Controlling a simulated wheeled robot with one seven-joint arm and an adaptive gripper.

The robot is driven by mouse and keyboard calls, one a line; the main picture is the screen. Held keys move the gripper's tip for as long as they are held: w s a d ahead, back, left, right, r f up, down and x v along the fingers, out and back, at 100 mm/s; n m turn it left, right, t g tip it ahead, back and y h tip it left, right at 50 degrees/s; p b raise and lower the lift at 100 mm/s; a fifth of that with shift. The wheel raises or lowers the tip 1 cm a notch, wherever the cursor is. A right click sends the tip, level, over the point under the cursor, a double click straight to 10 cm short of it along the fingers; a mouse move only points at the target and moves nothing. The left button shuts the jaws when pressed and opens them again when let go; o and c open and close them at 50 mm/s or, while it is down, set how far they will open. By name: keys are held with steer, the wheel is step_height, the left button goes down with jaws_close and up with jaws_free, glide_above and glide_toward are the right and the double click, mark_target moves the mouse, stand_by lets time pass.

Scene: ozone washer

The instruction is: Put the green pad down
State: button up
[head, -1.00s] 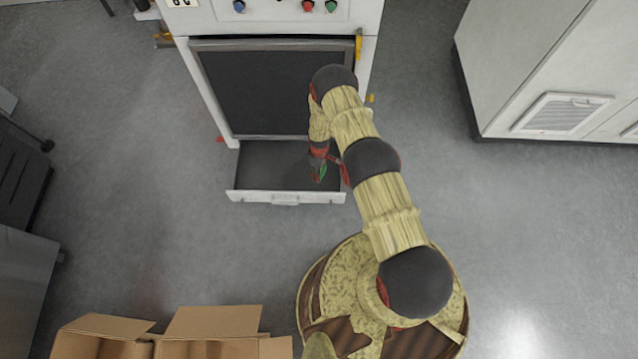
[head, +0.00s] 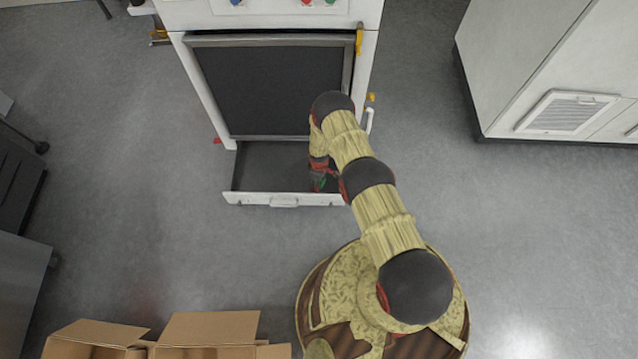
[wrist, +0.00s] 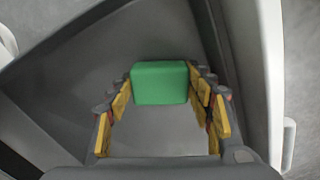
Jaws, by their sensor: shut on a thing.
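The green pad (wrist: 160,82) sits between the fingertips of my gripper (wrist: 160,92) in the wrist view, and my gripper is shut on it. In the head view, my gripper (head: 318,178) points down into the open drawer (head: 284,200) at the foot of the white machine. The drawer's grey floor (wrist: 100,60) lies behind the pad in the wrist view. I cannot tell whether the pad touches that floor.
The white machine (head: 370,60) with a dark front panel (head: 260,85) stands above the drawer. A white cabinet (head: 540,60) is at the right. Open cardboard boxes (head: 205,328) are at the bottom left. The grey floor between is clear.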

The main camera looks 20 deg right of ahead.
steer(key=o, duration=1)
steer(key=shift+f, duration=0.1)
